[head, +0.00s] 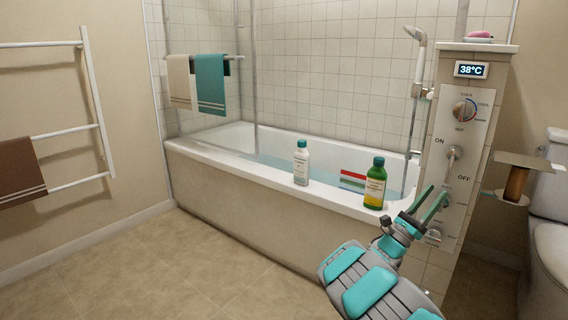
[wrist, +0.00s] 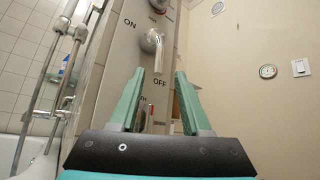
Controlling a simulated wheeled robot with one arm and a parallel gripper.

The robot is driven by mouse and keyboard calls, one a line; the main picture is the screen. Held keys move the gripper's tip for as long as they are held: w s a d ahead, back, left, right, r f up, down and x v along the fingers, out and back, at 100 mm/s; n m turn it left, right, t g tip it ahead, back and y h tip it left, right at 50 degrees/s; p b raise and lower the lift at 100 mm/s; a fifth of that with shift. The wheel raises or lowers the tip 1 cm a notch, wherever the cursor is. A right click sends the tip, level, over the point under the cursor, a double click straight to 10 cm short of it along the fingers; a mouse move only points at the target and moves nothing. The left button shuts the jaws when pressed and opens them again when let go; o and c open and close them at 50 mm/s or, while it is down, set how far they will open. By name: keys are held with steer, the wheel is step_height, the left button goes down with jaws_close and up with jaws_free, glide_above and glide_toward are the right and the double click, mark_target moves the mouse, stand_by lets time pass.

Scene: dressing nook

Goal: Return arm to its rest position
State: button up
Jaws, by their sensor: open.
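My gripper (head: 428,204) is at the lower right of the head view, in front of the tiled control pillar. Its two green fingers are apart with nothing between them. In the wrist view my gripper (wrist: 160,85) points up at the pillar's panel (wrist: 120,50). A silver lever (wrist: 152,42) between ON and OFF labels shows beyond the fingertips. The same lever (head: 453,152) in the head view is just above and right of the fingers. I cannot tell whether the fingers touch the panel.
The bathtub (head: 190,149) holds water. A white bottle (head: 301,165) and a green bottle (head: 375,185) stand on its near rim, the green one close to my gripper. The floor (head: 150,270) at left is clear.

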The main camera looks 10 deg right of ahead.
steer(key=s+d+r+m+g+y, duration=0.1)
steer(key=s+r+m+g+y, duration=0.1)
steer(key=s+r+m+g, duration=0.35)
steer(key=s+d+r+m+g+y, duration=0.1)
steer(key=s+r+m+g+y, duration=0.15)
steer(key=s+m+g, duration=0.45)
steer(key=s+a+f+m+g+y, duration=0.1)
steer(key=s+a+m+g+y, duration=0.2)
steer(key=s, duration=0.5)
steer(key=s+m+y, duration=0.3)
steer(key=s+y, duration=0.1)
steer(key=s, duration=0.4)
steer(key=s+a+f+m+t+y, duration=0.2)
steer(key=s+a+f+t+y, duration=0.3)
steer(key=a+f, duration=0.45)
steer(key=a+f+t+y, duration=0.2)
steer(key=a+f+y, duration=0.1)
steer(key=a, duration=0.5)
steer(key=a+f+t+y, duration=0.2)
steer(key=a+f+y, duration=0.15)
steer(key=a, duration=0.45)
steer(key=s+a+f+y, duration=0.2)
steer(key=s+a, duration=0.1)
steer(key=a, duration=0.4)
steer(key=s+a+f+y, duration=0.2)
steer(key=s+a, duration=0.2)
steer(key=a, duration=0.3)
steer(key=shift+d+m, duration=0.1)
steer(key=shift+m, duration=0.15)
